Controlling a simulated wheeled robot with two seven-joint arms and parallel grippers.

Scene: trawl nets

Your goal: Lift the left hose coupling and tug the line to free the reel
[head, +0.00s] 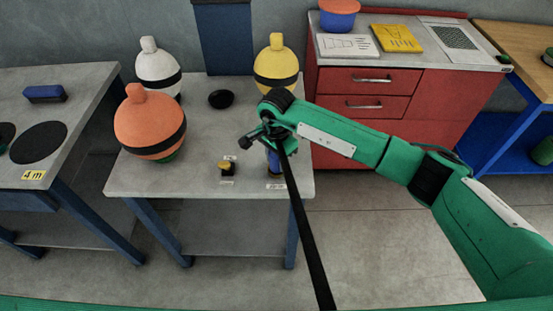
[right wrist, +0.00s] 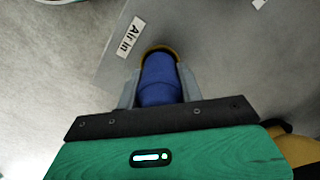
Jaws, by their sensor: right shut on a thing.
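My right gripper (head: 271,146) is over the front right part of the grey table (head: 205,190). In the right wrist view its fingers (right wrist: 158,90) are shut on a blue cylindrical coupling (right wrist: 160,80), with a yellow ring around its far end, beside a label reading "Air in" (right wrist: 131,37). In the head view the coupling (head: 274,163) is partly hidden by the gripper. A small yellow and black fitting (head: 227,168) stands to its left on the table. A long black line (head: 307,232) runs from the gripper area down to the bottom edge. No reel is identifiable. My left gripper is out of view.
An orange float (head: 143,118), a white float (head: 156,66), a yellow float (head: 276,60) and a black disc (head: 221,99) stand on the table. A red cabinet (head: 425,105) is at right, another table (head: 65,85) at left. The floor in front is clear.

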